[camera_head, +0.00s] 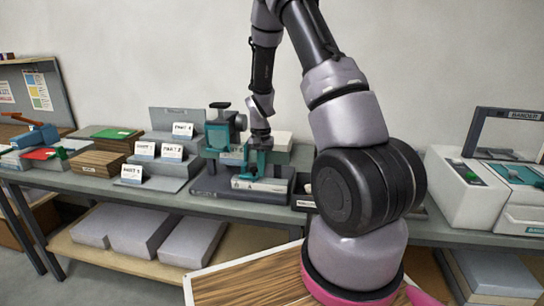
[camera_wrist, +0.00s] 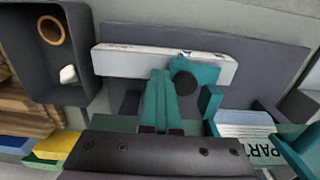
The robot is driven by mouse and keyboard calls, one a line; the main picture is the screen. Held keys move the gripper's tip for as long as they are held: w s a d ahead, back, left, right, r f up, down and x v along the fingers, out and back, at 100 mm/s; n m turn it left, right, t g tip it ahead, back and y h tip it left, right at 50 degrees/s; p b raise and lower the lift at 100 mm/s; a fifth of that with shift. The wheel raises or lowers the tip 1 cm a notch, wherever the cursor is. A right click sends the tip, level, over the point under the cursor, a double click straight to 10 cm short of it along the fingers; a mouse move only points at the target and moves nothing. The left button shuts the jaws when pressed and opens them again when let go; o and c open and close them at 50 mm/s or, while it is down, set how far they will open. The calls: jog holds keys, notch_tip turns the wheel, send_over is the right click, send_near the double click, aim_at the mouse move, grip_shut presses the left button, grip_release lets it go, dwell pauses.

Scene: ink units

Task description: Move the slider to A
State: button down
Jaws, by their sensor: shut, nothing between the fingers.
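A light grey rail (camera_wrist: 125,62) lies on a dark base and runs across the wrist view. It also shows in the head view (camera_head: 262,186) with small marks on its front, too small to read surely. A teal slider block (camera_wrist: 205,72) with a round black knob sits on the rail, right of centre in the wrist view. My gripper (camera_wrist: 162,73) shows there as two teal fingers, shut and empty, beside the knob on its left. I cannot tell whether they touch it. In the head view my gripper (camera_head: 262,163) is low over the rail, and the slider is hard to separate from the teal parts.
A teal press-like device (camera_head: 218,130) stands behind the rail's left end. A dark tray (camera_wrist: 78,45) holds a ring and a white piece. Several part cards (camera_head: 131,172) stand on grey blocks at left. A white machine (camera_head: 470,185) stands at right.

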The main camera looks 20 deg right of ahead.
jog(key=shift+w+a, duration=0.35)
jog(key=shift+a, duration=0.1)
jog(key=shift+s+d, duration=0.35)
jog(key=shift+d, duration=0.1)
jog(key=shift+d+r, duration=0.1)
notch_tip(320, 180, up, 7)
